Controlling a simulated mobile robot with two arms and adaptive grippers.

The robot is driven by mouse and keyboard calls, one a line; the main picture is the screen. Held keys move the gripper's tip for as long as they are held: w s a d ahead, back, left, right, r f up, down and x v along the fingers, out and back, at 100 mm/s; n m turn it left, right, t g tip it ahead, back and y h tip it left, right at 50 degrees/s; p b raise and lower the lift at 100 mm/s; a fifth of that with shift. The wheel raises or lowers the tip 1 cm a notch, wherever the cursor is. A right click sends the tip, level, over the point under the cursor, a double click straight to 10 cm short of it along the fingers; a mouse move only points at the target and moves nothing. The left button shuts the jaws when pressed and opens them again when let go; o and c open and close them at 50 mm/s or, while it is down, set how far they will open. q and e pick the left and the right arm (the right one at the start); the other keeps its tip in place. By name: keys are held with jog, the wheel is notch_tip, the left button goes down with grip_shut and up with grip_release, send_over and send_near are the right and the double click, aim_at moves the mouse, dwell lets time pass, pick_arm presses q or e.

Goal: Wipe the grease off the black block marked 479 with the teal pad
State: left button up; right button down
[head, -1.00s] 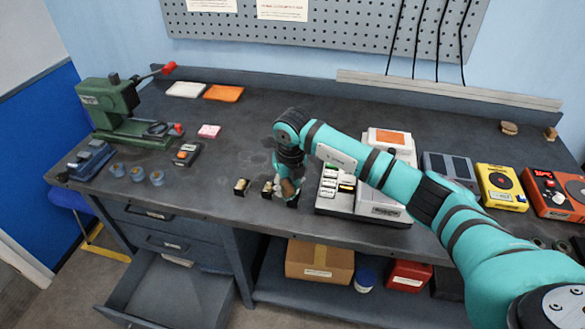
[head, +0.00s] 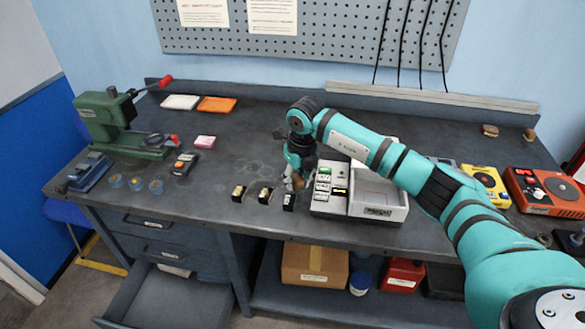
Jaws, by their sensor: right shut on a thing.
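Three small black blocks stand in a row near the bench's front edge: the left one (head: 238,194), the middle one (head: 265,195) and the right one (head: 289,202). Their markings are too small to read, so I cannot tell which is 479. My right gripper (head: 296,180) is just above and behind the right block, shut on a small, partly tan thing. I take this to be the teal pad; its face is hidden, and no other teal pad shows on the bench. I cannot tell whether it touches the block. My left gripper is out of view.
A green machine (head: 105,115) stands far left. An open drawer (head: 165,290) juts out below.

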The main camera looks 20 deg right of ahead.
notch_tip(320, 180, up, 3)
jog(key=shift+d+f+p, duration=0.15)
jog(key=shift+f+p, duration=0.05)
jog(key=shift+p, duration=0.3)
jog(key=shift+a+r, duration=0.2)
jog(key=shift+r, duration=0.05)
jog(key=shift+d, duration=0.1)
